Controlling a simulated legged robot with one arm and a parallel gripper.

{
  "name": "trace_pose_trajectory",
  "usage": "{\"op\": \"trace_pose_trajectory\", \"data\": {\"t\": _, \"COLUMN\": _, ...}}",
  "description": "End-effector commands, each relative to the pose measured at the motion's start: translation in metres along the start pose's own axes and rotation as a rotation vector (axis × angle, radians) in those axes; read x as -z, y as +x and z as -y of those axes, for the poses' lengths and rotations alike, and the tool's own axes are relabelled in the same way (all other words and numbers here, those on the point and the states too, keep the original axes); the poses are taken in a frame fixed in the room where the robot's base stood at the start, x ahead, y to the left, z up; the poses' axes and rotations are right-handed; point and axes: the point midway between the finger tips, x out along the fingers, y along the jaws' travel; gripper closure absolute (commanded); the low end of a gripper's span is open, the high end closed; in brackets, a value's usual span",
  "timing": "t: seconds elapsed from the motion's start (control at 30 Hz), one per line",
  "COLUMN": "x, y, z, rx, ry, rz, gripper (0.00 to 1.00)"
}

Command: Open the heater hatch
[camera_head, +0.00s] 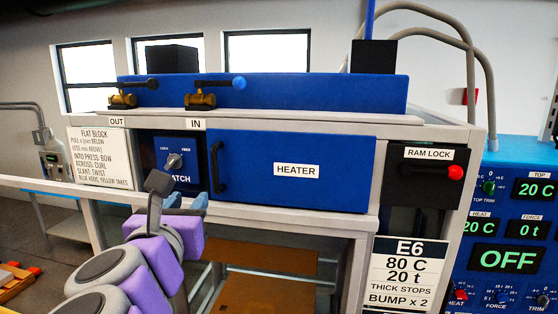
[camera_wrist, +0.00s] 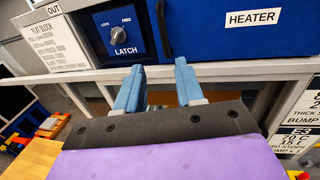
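The heater hatch (camera_head: 330,190) is a blue panel labelled HEATER, and it looks shut. It also shows in the wrist view (camera_wrist: 215,42). Its upright black handle (camera_head: 216,168) is at its left edge, and in the wrist view the handle (camera_wrist: 163,28) stands above the fingers. Left of it is the latch panel with a grey knob (camera_head: 174,160), also in the wrist view (camera_wrist: 117,37), marked LOCK and FREE. I cannot tell its exact setting. My gripper (camera_head: 186,201) is below the latch panel. In the wrist view its blue fingers (camera_wrist: 159,88) are apart with nothing between them.
A grey frame ledge (camera_wrist: 230,70) runs below the hatch. Two brass valves (camera_head: 200,98) sit above, one with a blue-tipped lever. The RAM LOCK panel (camera_head: 425,175) is to the right, beside a blue control cabinet (camera_head: 520,210). An instruction sign (camera_head: 100,158) is on the left.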

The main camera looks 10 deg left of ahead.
Motion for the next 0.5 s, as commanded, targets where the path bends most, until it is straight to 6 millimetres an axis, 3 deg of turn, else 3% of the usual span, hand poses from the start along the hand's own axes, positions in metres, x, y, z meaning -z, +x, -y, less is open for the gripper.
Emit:
{"op": "trace_pose_trajectory", "data": {"t": 0.17, "x": -0.001, "y": 0.018, "z": 0.005, "rx": 0.006, "ry": 0.000, "rz": 0.000, "gripper": 0.63}}
{"op": "trace_pose_trajectory", "data": {"t": 0.5, "x": 0.001, "y": 0.080, "z": -0.001, "rx": 0.003, "ry": -0.006, "rz": -0.002, "gripper": 0.63}}
